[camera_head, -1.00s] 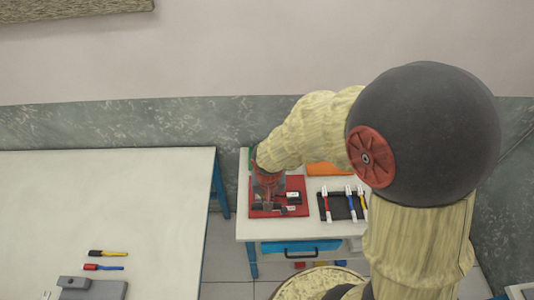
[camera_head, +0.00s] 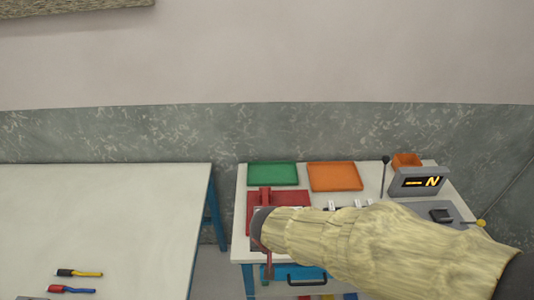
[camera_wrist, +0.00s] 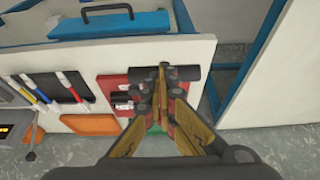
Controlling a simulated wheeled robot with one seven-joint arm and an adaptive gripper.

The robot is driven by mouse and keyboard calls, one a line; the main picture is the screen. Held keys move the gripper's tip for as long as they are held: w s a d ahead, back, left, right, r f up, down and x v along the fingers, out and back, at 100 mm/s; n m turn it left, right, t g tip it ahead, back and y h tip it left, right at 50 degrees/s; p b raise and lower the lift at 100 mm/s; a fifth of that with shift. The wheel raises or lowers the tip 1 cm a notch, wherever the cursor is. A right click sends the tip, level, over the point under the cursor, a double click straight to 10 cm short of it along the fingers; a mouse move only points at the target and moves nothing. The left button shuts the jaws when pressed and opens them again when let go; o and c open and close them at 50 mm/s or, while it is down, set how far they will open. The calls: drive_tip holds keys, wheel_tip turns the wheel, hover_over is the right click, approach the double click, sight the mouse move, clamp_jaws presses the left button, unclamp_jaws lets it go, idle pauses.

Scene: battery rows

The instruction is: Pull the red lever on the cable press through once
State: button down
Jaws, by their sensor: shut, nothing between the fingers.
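The cable press has a red base plate (camera_head: 293,198) on the white table; a red upright part (camera_head: 265,197) stands at its back left. In the wrist view the red plate (camera_wrist: 112,88) is partly behind my fingers. A dark bar (camera_wrist: 188,72) lies across the plate's front edge there, behind my fingertips; I cannot tell whether it belongs to the lever. My gripper (camera_wrist: 163,72) is shut and empty, over the press near the table's front edge. In the head view my forearm hides most of the press, and the lever cannot be clearly made out.
A green tray (camera_head: 272,174) and an orange tray (camera_head: 335,176) lie at the back. A display unit (camera_head: 416,182) stands at the right. Several coloured cables lie on a dark holder (camera_wrist: 65,88). A blue drawer (camera_wrist: 110,24) is below the front edge. Another white table (camera_head: 100,220) is at the left.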

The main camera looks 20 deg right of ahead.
drive_tip(key=shift+s+a+f+b, duration=0.1)
drive_tip(key=shift+s+f+b, duration=0.1)
drive_tip(key=shift+f+b, duration=0.6)
drive_tip(key=shift+s+f+b, duration=0.15)
drive_tip(key=shift+f+b, duration=0.5)
drive_tip(key=shift+f, duration=0.25)
drive_tip(key=shift+s+a+f+b, duration=0.1)
drive_tip(key=shift+s+f+b, duration=0.1)
drive_tip(key=shift+f+b, duration=0.6)
